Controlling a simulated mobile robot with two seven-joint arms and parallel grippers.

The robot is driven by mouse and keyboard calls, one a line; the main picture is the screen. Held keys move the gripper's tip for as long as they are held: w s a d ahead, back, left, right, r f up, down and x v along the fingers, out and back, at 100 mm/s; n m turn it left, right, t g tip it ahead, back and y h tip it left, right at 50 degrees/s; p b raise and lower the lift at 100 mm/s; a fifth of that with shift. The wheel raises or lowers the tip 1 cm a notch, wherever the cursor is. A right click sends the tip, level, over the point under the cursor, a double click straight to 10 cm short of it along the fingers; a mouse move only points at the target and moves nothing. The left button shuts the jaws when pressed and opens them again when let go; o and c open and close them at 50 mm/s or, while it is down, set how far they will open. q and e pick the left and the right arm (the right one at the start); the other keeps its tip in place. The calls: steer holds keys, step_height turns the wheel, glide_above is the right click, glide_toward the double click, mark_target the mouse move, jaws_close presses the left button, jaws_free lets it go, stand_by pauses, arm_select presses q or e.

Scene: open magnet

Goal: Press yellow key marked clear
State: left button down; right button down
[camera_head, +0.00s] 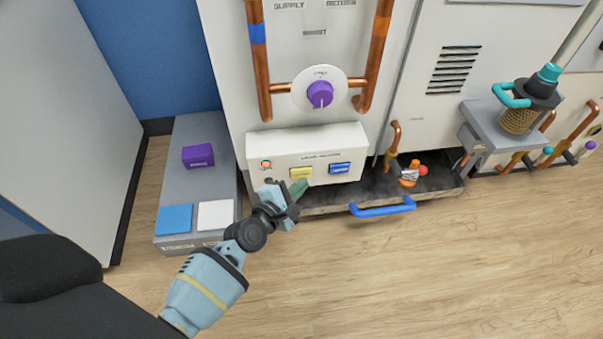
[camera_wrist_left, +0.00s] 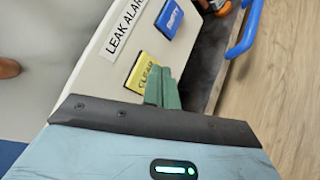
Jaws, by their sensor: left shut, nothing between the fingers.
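The yellow key (camera_head: 301,172) sits on the front of a white panel (camera_head: 258,146), between a round indicator on its left and a blue key on its right. In the left wrist view the yellow key (camera_wrist_left: 141,70) reads CLEAR, and its lower right part is hidden by my fingers. My left gripper (camera_head: 300,187) is shut and empty, with its green fingertips just below and in front of the yellow key. The fingertips (camera_wrist_left: 163,88) overlap the key in the left wrist view; I cannot tell whether they touch it. My right gripper is not in view.
The blue key (camera_head: 340,168) is just right of the yellow one. Below, a dark open drawer or tray with a blue handle (camera_head: 382,209) juts out. A grey bench (camera_head: 172,226) with a purple block (camera_head: 198,155) stands at left. The wooden floor in front is clear.

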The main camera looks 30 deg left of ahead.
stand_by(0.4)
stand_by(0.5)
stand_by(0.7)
arm_select(q)
steer(key=shift+w+a, duration=0.1)
steer(key=shift+w, duration=0.05)
steer(key=shift+w+a, duration=0.15)
steer(key=shift+w, duration=0.05)
stand_by(0.4)
